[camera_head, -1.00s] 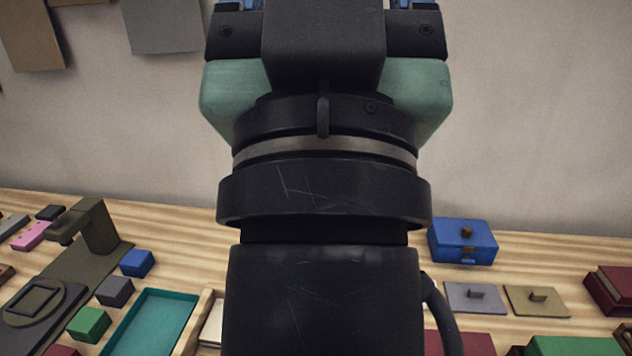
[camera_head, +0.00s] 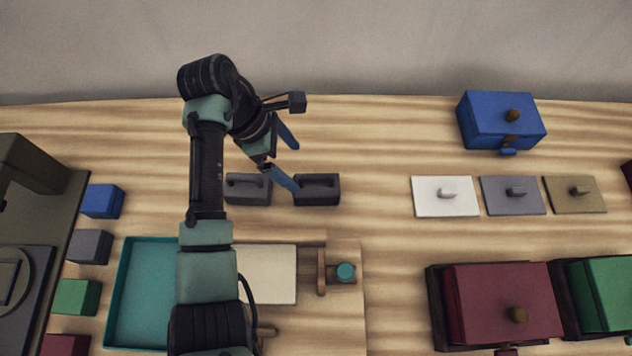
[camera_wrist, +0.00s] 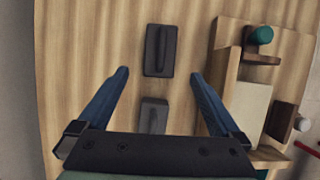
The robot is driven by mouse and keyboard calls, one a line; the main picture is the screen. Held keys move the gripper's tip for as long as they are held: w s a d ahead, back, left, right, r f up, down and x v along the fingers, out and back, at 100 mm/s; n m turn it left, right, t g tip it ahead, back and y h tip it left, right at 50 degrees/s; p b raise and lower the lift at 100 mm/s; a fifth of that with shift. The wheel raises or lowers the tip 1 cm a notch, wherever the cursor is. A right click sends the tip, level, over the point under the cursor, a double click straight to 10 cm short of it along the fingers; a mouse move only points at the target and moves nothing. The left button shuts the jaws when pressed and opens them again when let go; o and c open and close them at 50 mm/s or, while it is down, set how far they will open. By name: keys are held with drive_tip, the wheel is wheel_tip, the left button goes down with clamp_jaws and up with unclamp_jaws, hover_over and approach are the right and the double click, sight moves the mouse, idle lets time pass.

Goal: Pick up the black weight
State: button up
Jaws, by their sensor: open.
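The black weight (camera_head: 317,190) is a dark flat block with a handle on top, lying on the wooden table. In the wrist view the black weight (camera_wrist: 159,62) lies ahead, roughly centred between the finger lines. A similar dark grey weight (camera_head: 245,190) lies just left of it; it shows nearer the palm in the wrist view (camera_wrist: 153,118). My gripper (camera_head: 297,168) is open and empty, with blue fingers spread wide. In the wrist view my gripper's fingertips (camera_wrist: 160,73) lie either side of the black weight's near end, apart from it. The gripper appears above the table.
A wooden stand with a teal knob (camera_head: 345,272) and a cream panel (camera_head: 268,275) lie in front of the weights. A teal tray (camera_head: 140,300) is left. White, grey and tan lidded plates, a blue box (camera_head: 500,122) and a red box (camera_head: 500,300) are right. Table behind the weights is clear.

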hover_over(315, 185)
drive_tip(key=a, duration=0.2)
wheel_tip(315, 185, down, 5)
drive_tip(key=shift+s+f, duration=0.1)
drive_tip(key=shift+f, duration=0.05)
drive_tip(key=shift+x, duration=2.85)
clamp_jaws()
drive_tip(key=shift+w, duration=0.3)
